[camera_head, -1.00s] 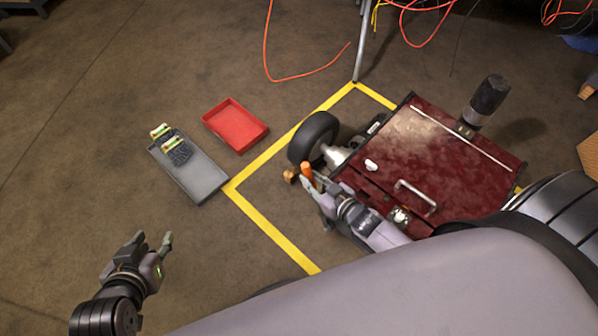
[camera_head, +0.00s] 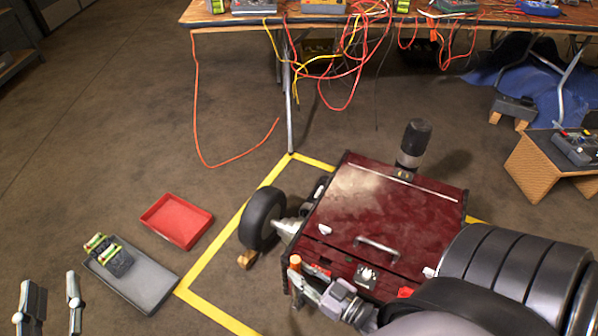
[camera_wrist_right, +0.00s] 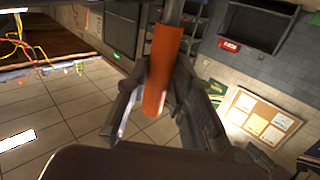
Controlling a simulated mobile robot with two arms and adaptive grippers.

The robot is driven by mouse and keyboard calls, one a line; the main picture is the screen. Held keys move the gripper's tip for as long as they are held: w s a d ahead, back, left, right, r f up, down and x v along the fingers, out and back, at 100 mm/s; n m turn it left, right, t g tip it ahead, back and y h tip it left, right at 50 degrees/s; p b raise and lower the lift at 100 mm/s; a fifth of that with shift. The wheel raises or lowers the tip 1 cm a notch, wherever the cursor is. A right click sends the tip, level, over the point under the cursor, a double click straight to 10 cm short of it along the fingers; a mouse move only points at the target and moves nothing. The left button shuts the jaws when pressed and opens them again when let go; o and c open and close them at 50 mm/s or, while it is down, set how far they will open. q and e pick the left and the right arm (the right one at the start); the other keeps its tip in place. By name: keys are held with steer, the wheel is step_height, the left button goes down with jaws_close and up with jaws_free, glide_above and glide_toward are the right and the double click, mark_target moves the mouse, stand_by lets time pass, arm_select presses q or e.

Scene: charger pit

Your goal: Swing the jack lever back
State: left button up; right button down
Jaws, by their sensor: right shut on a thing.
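The jack lever shows as an orange handle (camera_head: 295,262) at the front left corner of the dark red robot body (camera_head: 385,215). My right gripper (camera_head: 300,280) is shut on this handle. In the right wrist view the orange sleeve (camera_wrist_right: 162,70) stands between the fingers, with a grey rod above it. The rest of the lever and the jack are hidden. My left gripper (camera_head: 52,300) is at the bottom left, open and empty, its fingers well apart.
A wheel (camera_head: 263,218) and a wooden block (camera_head: 246,260) are left of the red body. A red tray (camera_head: 177,220) and a grey tray (camera_head: 145,285) with batteries lie on the floor. Yellow tape (camera_head: 215,312) marks the floor. A cable-strewn workbench (camera_head: 225,24) stands behind.

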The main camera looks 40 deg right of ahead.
arm_select(q)
steer(key=shift+r, duration=0.15)
arm_select(e)
steer(key=shift+w+d+r+t, duration=0.15)
steer(key=shift+r+t, duration=0.15)
steer(key=shift+r, duration=0.55)
steer(key=c, duration=1.8)
jaws_free()
steer(key=shift+o, duration=1.2)
steer(key=shift+s+r, duration=0.15)
steer(key=shift+s, duration=0.2)
steer(key=shift+o, duration=0.6)
arm_select(q)
steer(key=shift+s+d+r, duration=0.1)
steer(key=shift+s+r, duration=0.05)
steer(key=shift+s, duration=0.1)
arm_select(e)
steer(key=shift+f, duration=0.2)
steer(key=v, duration=1.2)
steer(key=shift+r, duration=0.1)
